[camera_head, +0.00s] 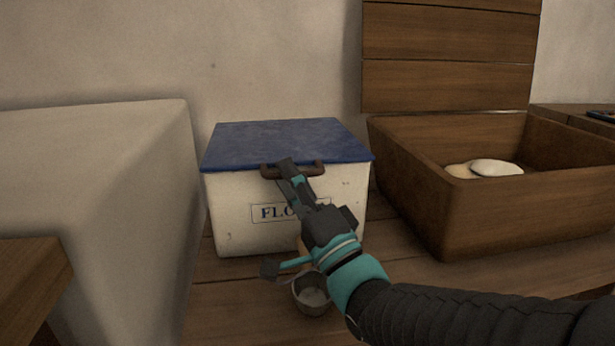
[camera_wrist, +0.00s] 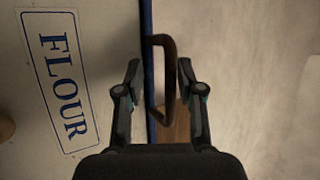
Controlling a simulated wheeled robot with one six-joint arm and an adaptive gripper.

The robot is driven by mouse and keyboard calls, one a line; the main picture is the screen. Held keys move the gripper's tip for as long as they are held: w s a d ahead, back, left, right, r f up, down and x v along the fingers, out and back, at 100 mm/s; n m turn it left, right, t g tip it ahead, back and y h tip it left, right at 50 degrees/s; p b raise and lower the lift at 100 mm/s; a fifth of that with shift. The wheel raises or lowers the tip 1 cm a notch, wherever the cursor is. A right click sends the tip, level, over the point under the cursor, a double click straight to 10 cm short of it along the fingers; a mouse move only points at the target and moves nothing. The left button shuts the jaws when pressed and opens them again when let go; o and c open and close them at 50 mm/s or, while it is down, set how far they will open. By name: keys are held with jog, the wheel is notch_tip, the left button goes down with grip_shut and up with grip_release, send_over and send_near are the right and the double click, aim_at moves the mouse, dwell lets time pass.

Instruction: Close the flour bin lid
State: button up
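The flour bin (camera_head: 230,215) is a white box with a blue-framed "FLOUR" label, standing on the wooden counter. Its blue lid (camera_head: 280,138) lies flat across the top, with no clear gap at the front. A brown handle (camera_head: 312,170) sticks out from the lid's front edge. In the wrist view the handle (camera_wrist: 170,75) appears between the two open fingers (camera_wrist: 160,68). I cannot tell whether either finger touches it.
A metal scoop or cup (camera_head: 312,293) stands on the counter (camera_head: 225,300) below my gripper. A wooden trough (camera_head: 420,195) with pale dough (camera_head: 497,168) is at right, its wooden lid (camera_head: 450,60) upright behind. A pale block (camera_head: 110,200) stands close on the left.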

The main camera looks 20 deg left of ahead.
jog(key=shift+d+r, duration=0.1)
jog(key=shift+s+d, duration=0.1)
jog(key=shift+d, duration=0.1)
jog(key=v, duration=0.7)
jog(key=shift+f, duration=0.2)
jog(key=shift+a, duration=0.1)
